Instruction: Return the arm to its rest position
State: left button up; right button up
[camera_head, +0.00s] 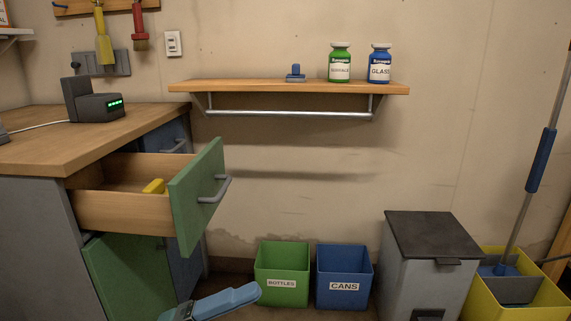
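Neither of my grippers can be made out in the head view. A long light-blue piece with a grey part (222,301) reaches in at the bottom edge, left of the middle. I cannot tell whether it is a tool or part of my arm. It is in front of the cabinet and left of the green bin, and its lower end is cut off by the frame.
A green-fronted drawer (196,197) stands open with a yellow item (154,187) inside. Green (282,264) and blue (344,265) bins, a grey lidded bin (425,275) and a yellow mop bucket (537,295) stand along the wall. A shelf (290,87) holds two jars.

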pick_arm(q)
jog(key=a+f+n+t+y, duration=0.35)
jog(key=n+t+y, duration=0.4)
jog(key=n, duration=0.65)
jog(key=a+f+n+t+y, duration=0.2)
jog(key=f+n+t+y, duration=0.35)
jog(key=n, duration=0.75)
jog(key=s+a+r+n+g+y+p, duration=0.1)
jog(key=r+p, duration=0.5)
jog(key=p, duration=1.3)
jog(key=s+a+r+n+g+y+p, duration=0.2)
jog(key=a+r+g+y+p, duration=0.2)
jog(key=p, duration=1.4)
jog(key=shift+a+r+y+p, duration=0.35)
jog(key=shift+r+y, duration=0.35)
jog(key=shift+r, duration=0.25)
pick_arm(e)
jog(key=s+d+r+m+g+h, duration=0.2)
jog(key=d+r+g+h, duration=0.3)
jog(key=r, duration=0.6)
jog(key=shift+d+m+g+h, duration=0.2)
jog(key=shift+m+g+h, duration=0.45)
jog(key=shift+g, duration=0.55)
jog(key=shift+s, duration=0.1)
